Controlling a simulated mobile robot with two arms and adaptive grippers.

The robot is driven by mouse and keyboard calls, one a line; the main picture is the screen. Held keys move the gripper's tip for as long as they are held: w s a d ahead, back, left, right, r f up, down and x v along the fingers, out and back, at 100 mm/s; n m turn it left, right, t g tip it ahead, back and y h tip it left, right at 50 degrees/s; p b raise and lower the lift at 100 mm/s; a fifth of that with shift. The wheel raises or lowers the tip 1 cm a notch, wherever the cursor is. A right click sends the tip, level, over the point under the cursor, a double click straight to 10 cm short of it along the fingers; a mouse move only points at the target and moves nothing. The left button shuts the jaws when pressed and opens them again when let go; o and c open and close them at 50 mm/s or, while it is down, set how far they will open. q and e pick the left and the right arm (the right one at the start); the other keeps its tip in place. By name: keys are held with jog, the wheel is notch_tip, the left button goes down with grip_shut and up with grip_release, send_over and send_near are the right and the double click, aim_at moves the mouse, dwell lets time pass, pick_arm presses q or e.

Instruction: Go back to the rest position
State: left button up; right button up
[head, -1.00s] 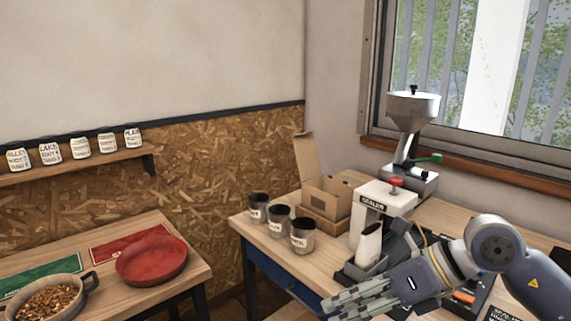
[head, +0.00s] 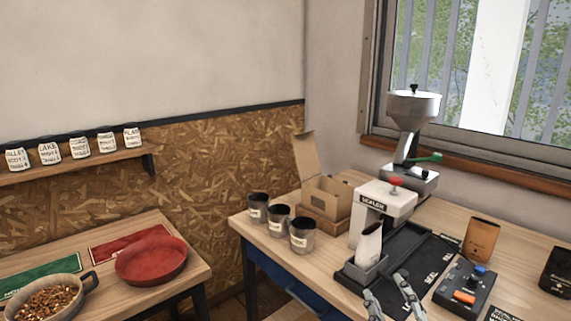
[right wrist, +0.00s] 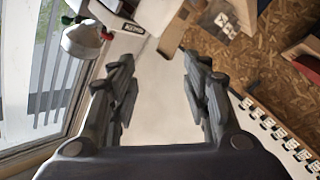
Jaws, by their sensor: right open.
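My right gripper (head: 388,292) shows at the bottom edge of the head view, with two fingers apart and pointing up. It is open and nothing is between the fingers. In the right wrist view the same open fingers (right wrist: 160,75) frame a blurred pale wall. My left gripper is in neither view.
On the right table stand a sealer (head: 390,200) with a white pouch (head: 369,244) at its front, a grinder (head: 411,130), a cardboard box (head: 325,195), jars (head: 302,236), a brown pouch (head: 481,240) and a control box (head: 464,289). A red pan (head: 152,262) sits on the left table.

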jog(key=s+d+f+m+g+h, duration=0.1)
jog(key=s+f+m+g, duration=0.1)
jog(key=s+f+g, duration=0.45)
jog(key=s+d+f+m+g+h, duration=0.15)
jog(key=s+f, duration=0.25)
jog(key=f, duration=0.6)
jog(key=s+a+f+m+g+y, duration=0.2)
jog(key=s+f+g, duration=0.65)
jog(key=s, duration=0.65)
notch_tip(320, 180, down, 27)
jog(key=s, duration=0.2)
jog(key=s+d+f, duration=0.3)
jog(key=s+f, duration=1.3)
jog(key=shift+s+f+g, duration=0.2)
jog(key=shift+s+g, duration=0.15)
jog(key=shift+d+n, duration=0.1)
jog(key=shift+n, duration=0.15)
